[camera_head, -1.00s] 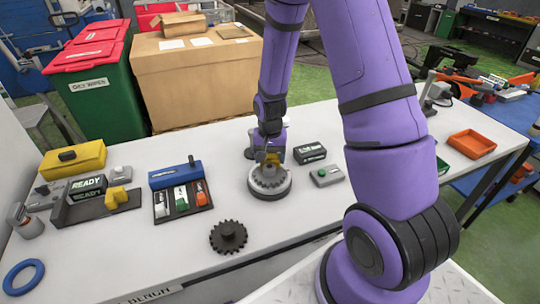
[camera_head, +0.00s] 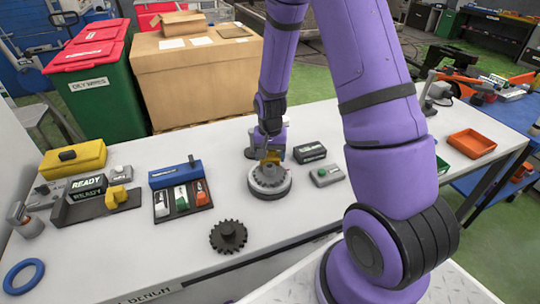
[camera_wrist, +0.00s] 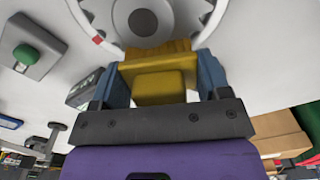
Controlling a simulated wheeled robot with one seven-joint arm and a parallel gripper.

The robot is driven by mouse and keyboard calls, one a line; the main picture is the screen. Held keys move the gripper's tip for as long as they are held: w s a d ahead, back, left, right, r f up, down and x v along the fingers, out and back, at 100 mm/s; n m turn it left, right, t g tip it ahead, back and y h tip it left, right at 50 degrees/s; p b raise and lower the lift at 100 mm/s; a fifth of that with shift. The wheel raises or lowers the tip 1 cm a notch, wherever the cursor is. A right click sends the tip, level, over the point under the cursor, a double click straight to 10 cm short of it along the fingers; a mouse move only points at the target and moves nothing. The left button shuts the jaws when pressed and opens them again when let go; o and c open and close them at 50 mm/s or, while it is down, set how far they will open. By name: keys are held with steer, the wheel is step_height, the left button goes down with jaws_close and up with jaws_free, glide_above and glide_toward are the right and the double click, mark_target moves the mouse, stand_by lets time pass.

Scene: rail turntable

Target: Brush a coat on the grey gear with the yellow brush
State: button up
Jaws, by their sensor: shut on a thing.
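My gripper (camera_head: 271,154) is shut on the yellow brush (camera_wrist: 160,82), which shows between the two blue-grey fingers in the wrist view. The brush points down at the grey gear (camera_head: 269,176), which lies on the round turntable (camera_head: 270,192) in the middle of the bench. In the wrist view the gear (camera_wrist: 175,12) has a dark hub, and the brush's bristle end overlaps its near edge. I cannot tell whether the bristles touch it. The turntable's pale rim (camera_wrist: 84,18) carries a red mark. Any coat on the gear is not clear.
A dark gear (camera_head: 228,236) lies in front of the turntable. A green-button box (camera_head: 326,176) and a dark box (camera_head: 310,152) stand close on the right. A tray of coloured pots (camera_head: 181,200) and a holder with READY signs (camera_head: 95,205) are on the left.

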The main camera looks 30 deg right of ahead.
steer(key=shift+s+a, duration=0.25)
steer(key=shift+s, duration=0.15)
stand_by(0.3)
steer(key=shift+w+d, duration=0.25)
steer(key=shift+w, duration=0.15)
stand_by(1.9)
steer(key=shift+r, duration=3.5)
